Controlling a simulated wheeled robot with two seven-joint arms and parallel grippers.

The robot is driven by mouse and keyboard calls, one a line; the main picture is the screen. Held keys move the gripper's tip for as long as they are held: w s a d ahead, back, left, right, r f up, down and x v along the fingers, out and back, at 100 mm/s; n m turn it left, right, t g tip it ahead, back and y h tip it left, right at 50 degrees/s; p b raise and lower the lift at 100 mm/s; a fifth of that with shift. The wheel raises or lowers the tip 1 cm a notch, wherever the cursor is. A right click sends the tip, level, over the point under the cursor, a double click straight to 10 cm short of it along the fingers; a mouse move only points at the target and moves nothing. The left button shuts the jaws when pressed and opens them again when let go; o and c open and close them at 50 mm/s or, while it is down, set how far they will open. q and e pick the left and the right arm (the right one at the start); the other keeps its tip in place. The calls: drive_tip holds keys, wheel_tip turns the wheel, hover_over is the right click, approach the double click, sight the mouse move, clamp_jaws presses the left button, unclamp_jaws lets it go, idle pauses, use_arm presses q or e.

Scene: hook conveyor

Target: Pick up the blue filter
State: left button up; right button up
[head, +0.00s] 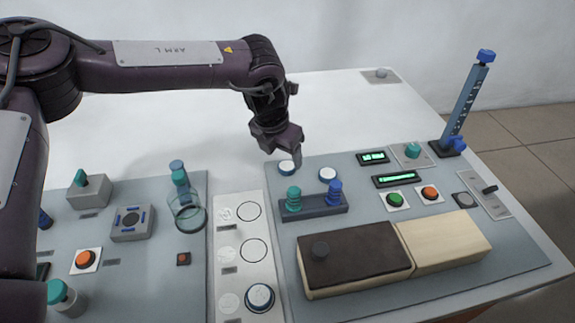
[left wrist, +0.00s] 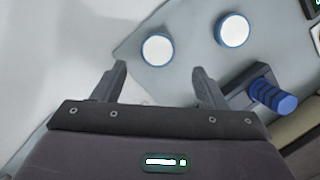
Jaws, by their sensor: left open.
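The blue filter (head: 335,192), which I take to be the ribbed blue piece, stands upright in a dark two-place holder (head: 318,207) on the grey right-hand panel. A ribbed teal piece (head: 293,198) stands beside it. My left gripper (head: 285,158) is open and empty, above the back left of that panel and apart from the filter. My right gripper is not in view.
White discs with blue rims (head: 328,174) lie behind the holder; they also show in the left wrist view (left wrist: 157,49). A dark and cream block (head: 355,262) is in front. Buttons and green displays (head: 397,180) are to the right. A blue post (head: 467,105) stands at the back right.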

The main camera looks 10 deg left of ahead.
sight(286, 166)
use_arm(q)
drive_tip(key=x, duration=0.4)
drive_tip(key=shift+w+p, duration=0.3)
drive_tip(key=shift+w+f, duration=0.15)
drive_tip(key=shift+f, duration=0.25)
drive_tip(key=c, duration=1.1)
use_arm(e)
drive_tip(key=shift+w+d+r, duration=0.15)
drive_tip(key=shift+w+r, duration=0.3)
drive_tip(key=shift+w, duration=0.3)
use_arm(q)
drive_tip(key=shift+o, duration=0.2)
drive_tip(key=shift+r, duration=0.15)
